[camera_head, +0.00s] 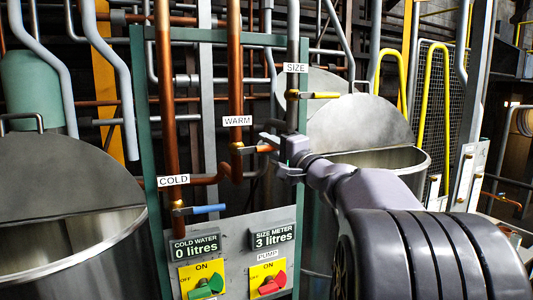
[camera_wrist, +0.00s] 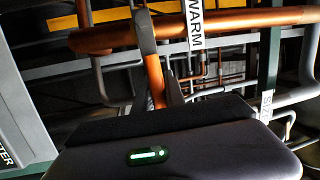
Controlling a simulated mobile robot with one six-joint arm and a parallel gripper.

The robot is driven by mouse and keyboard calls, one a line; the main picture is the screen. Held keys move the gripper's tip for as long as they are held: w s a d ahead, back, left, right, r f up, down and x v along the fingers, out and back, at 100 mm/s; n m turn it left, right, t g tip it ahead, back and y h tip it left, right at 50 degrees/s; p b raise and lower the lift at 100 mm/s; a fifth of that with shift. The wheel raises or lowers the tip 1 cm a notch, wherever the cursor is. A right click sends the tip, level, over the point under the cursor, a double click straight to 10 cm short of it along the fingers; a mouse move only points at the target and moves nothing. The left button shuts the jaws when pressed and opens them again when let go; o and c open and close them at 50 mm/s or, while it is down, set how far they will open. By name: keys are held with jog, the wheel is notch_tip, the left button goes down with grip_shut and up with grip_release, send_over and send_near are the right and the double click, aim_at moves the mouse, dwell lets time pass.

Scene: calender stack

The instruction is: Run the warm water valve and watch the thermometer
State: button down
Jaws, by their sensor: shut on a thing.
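The warm valve is on the copper pipe below the WARM label (camera_head: 237,121). Its orange handle (camera_head: 262,149) points right, roughly level, in the head view. My gripper (camera_head: 272,143) is shut on this handle, coming from the right. In the wrist view the orange handle (camera_wrist: 156,82) shows beside a grey finger of my gripper, and the WARM label (camera_wrist: 194,22) is close by. My gripper hides part of the handle. I cannot make out a thermometer in either view.
The cold valve's blue handle (camera_head: 208,209) and the size valve's yellow handle (camera_head: 322,95) are nearby. Meters read cold water 0 litres (camera_head: 195,247) and size 3 litres (camera_head: 274,237). Green (camera_head: 205,287) and red (camera_head: 272,284) switches sit below. Metal tanks stand left (camera_head: 75,240) and right (camera_head: 375,160).

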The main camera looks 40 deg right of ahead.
jog(key=shift+f+m+b, duration=0.3)
jog(key=shift+m+b, duration=0.15)
jog(key=shift+m, duration=0.05)
jog(key=c, duration=1.7)
grip_release()
jog(key=shift+s, duration=0.15)
jog(key=s+f+b, duration=0.1)
jog(key=s, duration=0.4)
jog(key=s+f+b, duration=0.1)
jog(key=s, duration=0.5)
jog(key=s+f+b, duration=0.1)
jog(key=s, duration=0.5)
jog(key=shift+a+f, duration=0.15)
jog(key=shift+a, duration=0.1)
